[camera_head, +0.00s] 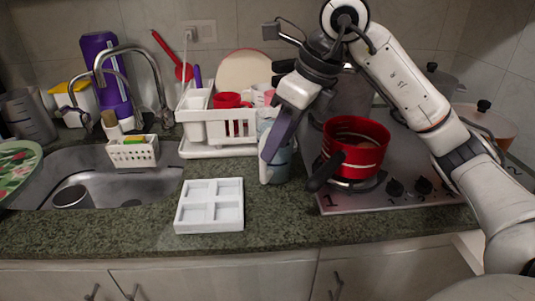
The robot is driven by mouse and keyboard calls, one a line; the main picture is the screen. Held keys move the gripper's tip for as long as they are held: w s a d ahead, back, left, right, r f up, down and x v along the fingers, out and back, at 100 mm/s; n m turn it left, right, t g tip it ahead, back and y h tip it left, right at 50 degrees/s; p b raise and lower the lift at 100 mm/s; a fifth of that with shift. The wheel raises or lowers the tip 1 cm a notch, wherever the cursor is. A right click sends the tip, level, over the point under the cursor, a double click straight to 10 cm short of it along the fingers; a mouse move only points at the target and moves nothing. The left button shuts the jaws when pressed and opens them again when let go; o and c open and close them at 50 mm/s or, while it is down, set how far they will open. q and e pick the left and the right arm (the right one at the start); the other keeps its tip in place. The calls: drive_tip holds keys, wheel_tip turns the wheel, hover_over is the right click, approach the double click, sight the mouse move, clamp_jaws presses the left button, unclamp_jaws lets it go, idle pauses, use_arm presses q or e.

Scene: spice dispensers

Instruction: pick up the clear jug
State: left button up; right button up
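A pale bluish see-through jug (280,166) stands upright on the counter, between the dish rack and the stove. My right gripper (272,152) reaches down over it from the upper right, with its dark finger in front of the jug's upper part. The finger overlaps the jug in the picture; I cannot tell if it touches. The finger hides part of the jug's rim and body, and the gap between the fingers does not show. My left gripper is not in view.
A red pot (355,147) with a dark handle sits on the stove (405,203), just right of the jug. A white four-section tray (210,228) lies in front. A white dish rack (200,148) stands to the left. A grey see-through container (28,115) is beyond the sink.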

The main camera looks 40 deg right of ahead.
sight(262, 163)
drive_tip(key=x, duration=0.7)
drive_tip(key=shift+w+a+f, duration=0.1)
drive_tip(key=shift+w+a, duration=0.05)
drive_tip(key=shift+w, duration=0.3)
clamp_jaws()
idle(0.9)
